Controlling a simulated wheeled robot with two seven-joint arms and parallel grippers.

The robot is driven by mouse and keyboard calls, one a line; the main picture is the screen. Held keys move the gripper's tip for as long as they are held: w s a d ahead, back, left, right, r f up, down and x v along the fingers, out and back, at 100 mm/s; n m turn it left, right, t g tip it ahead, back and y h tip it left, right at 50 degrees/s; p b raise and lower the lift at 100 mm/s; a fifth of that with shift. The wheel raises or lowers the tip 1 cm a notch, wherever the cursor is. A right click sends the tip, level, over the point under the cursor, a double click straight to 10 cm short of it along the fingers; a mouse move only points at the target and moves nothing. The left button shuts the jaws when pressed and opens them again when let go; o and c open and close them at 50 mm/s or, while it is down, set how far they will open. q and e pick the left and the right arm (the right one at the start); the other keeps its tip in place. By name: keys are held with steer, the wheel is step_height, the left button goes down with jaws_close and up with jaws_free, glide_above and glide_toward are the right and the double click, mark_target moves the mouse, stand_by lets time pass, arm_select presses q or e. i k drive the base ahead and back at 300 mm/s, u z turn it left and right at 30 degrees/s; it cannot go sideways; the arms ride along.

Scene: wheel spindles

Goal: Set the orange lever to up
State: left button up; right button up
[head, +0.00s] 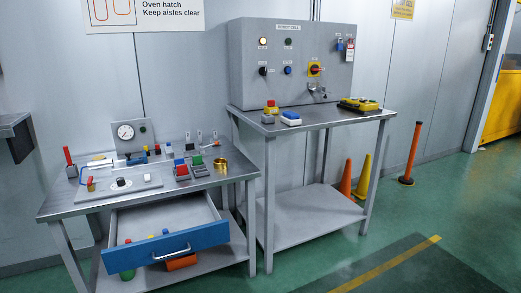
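I cannot clearly make out an orange lever in the head view. On the lower left workbench (206,183) a red upright handle (68,157) stands at the far left corner. A small red-topped upright piece (90,184) with a yellowish base stands near the left end of a grey plate (147,184). A black knob (121,182) is at the plate's middle. These parts are too small to tell whether either red piece is the lever. Neither of my grippers is in view.
The bench's blue-fronted drawer (172,250) is pulled open. A taller table (335,117) at the right bears a grey control cabinet (290,60). A gauge panel (130,138) stands at the bench's back. Orange and yellow cones (363,178) stand behind. Floor at the front right is clear.

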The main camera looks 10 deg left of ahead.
mark_target(216, 143)
steer(key=z, duration=0.7)
steer(key=i, duration=2.45)
steer(key=u, duration=0.75)
